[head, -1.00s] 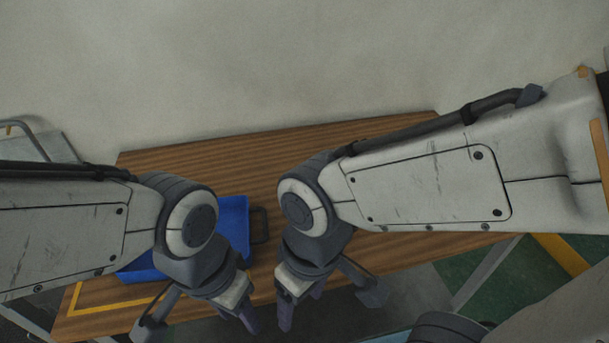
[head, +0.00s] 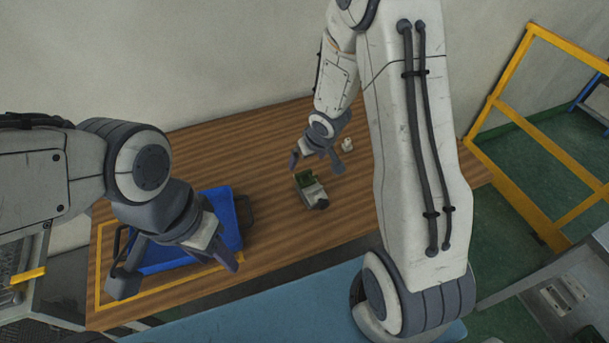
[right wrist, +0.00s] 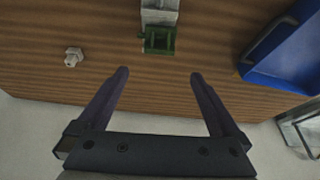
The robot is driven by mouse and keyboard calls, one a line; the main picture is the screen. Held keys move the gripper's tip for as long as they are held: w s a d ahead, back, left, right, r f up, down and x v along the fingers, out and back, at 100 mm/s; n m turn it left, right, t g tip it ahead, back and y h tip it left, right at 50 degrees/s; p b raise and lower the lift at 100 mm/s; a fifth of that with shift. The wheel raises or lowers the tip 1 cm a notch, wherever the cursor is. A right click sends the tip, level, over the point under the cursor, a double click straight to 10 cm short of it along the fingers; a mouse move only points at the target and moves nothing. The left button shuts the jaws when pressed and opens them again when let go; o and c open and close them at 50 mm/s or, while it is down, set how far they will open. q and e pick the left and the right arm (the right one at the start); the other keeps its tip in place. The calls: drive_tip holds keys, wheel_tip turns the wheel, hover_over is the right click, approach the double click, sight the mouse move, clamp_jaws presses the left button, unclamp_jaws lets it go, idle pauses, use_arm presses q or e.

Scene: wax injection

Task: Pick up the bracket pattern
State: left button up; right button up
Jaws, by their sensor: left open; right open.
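A green piece (head: 305,178), which looks like the bracket pattern, sits at one end of a small grey block-like fixture (head: 314,194) on the wooden table. In the right wrist view the green piece (right wrist: 159,40) is ahead of the fingertips, roughly centred between them. My right gripper (head: 317,162) is open and empty, just beyond the green piece in the head view and apart from it. The right wrist view shows its two spread fingers (right wrist: 160,76). My left gripper (head: 176,270) is open over the blue tray (head: 226,209) and hides part of it.
A small whitish part (head: 347,145) stands on the table (head: 270,140) to the right of my right gripper. The tray has dark handles and lies by a yellow outline. A yellow rail (head: 545,140) stands at the right. Bare table lies between tray and fixture.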

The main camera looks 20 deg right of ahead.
sight(304, 172)
drive_tip(key=b+x, duration=0.1)
drive_tip(key=x, duration=0.3)
drive_tip(key=shift+s, duration=0.15)
drive_tip(key=shift+s+b+x, duration=0.15)
drive_tip(key=shift+b+x, duration=0.35)
drive_tip(key=shift+x, duration=0.7)
drive_tip(key=shift+s+b+x, duration=0.1)
drive_tip(key=shift+b+x, duration=0.4)
drive_tip(key=shift+x, duration=0.7)
drive_tip(key=shift+d, duration=0.15)
drive_tip(key=c, duration=1.4)
